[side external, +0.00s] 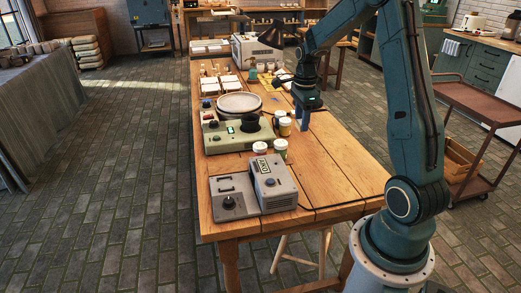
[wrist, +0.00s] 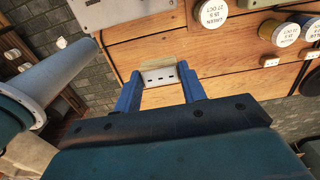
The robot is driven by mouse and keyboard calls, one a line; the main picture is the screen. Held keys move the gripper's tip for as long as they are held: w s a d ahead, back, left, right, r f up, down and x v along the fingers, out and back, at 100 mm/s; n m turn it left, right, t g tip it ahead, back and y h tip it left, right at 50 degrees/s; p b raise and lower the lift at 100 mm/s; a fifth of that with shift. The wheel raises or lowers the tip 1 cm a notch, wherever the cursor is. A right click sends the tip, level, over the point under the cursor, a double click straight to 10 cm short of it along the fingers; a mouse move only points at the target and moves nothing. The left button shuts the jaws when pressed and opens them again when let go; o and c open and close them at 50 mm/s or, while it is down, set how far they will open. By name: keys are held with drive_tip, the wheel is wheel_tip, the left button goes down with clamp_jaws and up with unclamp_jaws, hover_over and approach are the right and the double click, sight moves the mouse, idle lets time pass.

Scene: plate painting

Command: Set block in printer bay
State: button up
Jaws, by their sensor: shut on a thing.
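My gripper (side external: 302,119) is over the right half of the wooden table, pointing down. In the wrist view its two blue fingers (wrist: 160,92) are shut on a small block (wrist: 159,76). The block has a pale face with several dark marks and a tan upper edge. In the side view the block cannot be made out between the fingers. A grey machine with a raised, labelled housing (side external: 272,183) and a lower part with a knob (side external: 230,204) stands at the table's near end. I cannot tell for certain which opening is the printer bay.
White-lidded jars (side external: 279,149) stand between my gripper and the machines; their dated lids (wrist: 213,12) show in the wrist view. A green device (side external: 217,140) and a round plate (side external: 239,103) are left of my gripper. The table's near right (side external: 335,175) is clear.

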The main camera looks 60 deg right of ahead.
drive_tip(key=w+a+r, duration=0.1)
drive_tip(key=w+a, duration=0.6)
drive_tip(key=w, duration=0.3)
drive_tip(key=r, duration=0.2)
hover_over(225, 185)
wheel_tip(225, 185, down, 16)
drive_tip(key=shift+d+f, duration=0.1)
drive_tip(key=shift+f, duration=0.05)
drive_tip(key=shift+f, duration=0.1)
drive_tip(key=shift+f, duration=2.05)
drive_tip(key=shift+f, duration=0.1)
drive_tip(key=o, duration=1)
